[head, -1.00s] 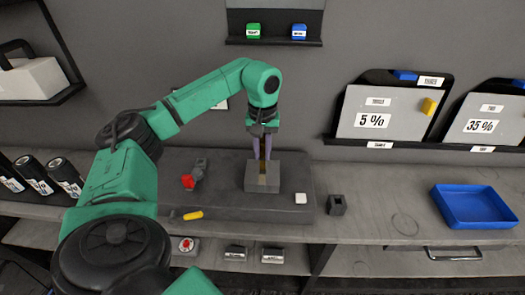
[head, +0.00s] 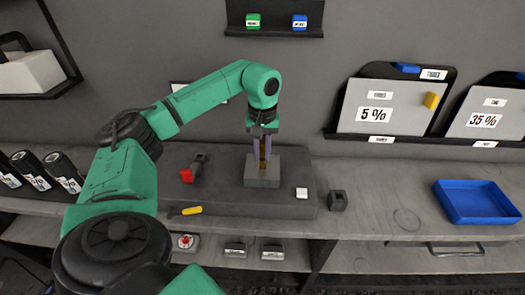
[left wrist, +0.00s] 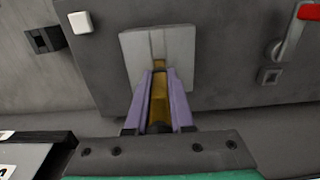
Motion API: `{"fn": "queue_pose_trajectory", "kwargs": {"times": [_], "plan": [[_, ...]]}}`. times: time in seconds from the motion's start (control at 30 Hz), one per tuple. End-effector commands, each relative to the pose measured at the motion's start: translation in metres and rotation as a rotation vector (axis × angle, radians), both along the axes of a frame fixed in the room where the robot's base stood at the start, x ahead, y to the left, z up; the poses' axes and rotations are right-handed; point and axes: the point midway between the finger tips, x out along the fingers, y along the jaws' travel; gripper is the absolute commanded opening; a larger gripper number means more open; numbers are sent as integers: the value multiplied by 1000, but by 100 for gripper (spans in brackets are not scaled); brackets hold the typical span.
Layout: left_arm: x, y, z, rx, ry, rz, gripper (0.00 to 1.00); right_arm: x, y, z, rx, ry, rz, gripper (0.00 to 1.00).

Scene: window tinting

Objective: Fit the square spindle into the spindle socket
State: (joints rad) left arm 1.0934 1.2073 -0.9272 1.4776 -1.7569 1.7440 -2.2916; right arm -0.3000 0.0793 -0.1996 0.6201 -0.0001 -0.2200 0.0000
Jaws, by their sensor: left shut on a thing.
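My left gripper (head: 262,150) points straight down with its purple fingers shut on a brass-coloured square spindle (left wrist: 159,100). The spindle's lower end meets a light grey block (head: 262,172), which also shows in the left wrist view (left wrist: 134,60). How deep the spindle sits in that block is hidden. A small dark block with a square hole (head: 337,201), which looks like the spindle socket, stands right of the dark mat; it also shows at the upper left of the left wrist view (left wrist: 45,40). My right gripper is not in view.
The dark mat (head: 225,200) also carries a red-handled tool (head: 192,170) and a small white block (head: 301,193). A yellow-handled item (head: 191,211) lies at its front edge. A blue tray (head: 476,202) stands at the right. The bench between dark block and tray is clear.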

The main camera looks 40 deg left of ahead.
Motion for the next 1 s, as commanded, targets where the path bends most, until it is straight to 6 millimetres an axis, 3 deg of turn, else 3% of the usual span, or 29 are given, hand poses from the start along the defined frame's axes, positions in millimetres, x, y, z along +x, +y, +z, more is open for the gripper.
{"fn": "queue_pose_trajectory", "kwargs": {"times": [0.8, 0.83, 0.9, 1.0], "plan": [[0, 0, -21, 0, -1, 0, 0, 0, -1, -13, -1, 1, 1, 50], [0, 0, -21, 0, -1, 0, 25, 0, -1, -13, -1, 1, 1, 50], [0, 0, -20, 0, -1, 0, 52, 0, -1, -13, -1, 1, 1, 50], [0, 0, -20, 0, -1, 0, 56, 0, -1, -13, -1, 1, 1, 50]]}}
